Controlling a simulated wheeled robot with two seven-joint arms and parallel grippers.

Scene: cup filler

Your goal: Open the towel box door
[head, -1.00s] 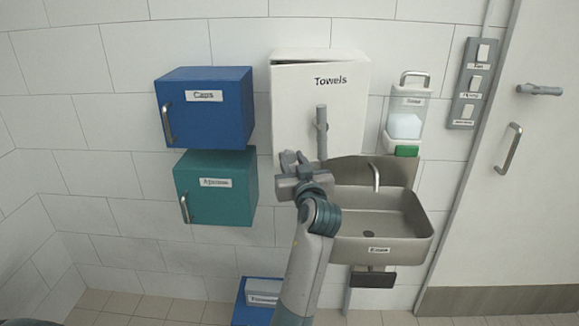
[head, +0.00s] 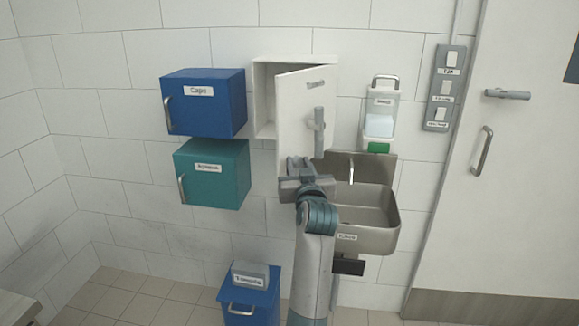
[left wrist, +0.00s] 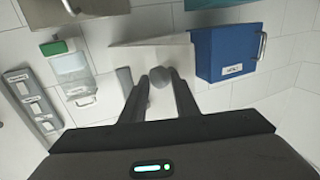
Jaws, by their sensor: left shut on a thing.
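The white towel box (head: 263,95) hangs on the tiled wall. Its door (head: 293,110) stands partly open, swung outward with a gap at its left side that shows part of the interior. A grey bar handle (head: 319,130) is on the door front. My left gripper (head: 300,168) is at the lower part of the door and shut on the handle. In the left wrist view the rounded handle end (left wrist: 159,77) sits between the two fingers. The handle's grasped part is mostly hidden in the head view. My right gripper is not in view.
A blue cups box (head: 205,105) and a teal box (head: 212,175) hang left of the towel box. A soap dispenser (head: 379,120) and a steel sink (head: 365,215) are at the right. A blue bin (head: 250,300) stands below. The floor at left is clear.

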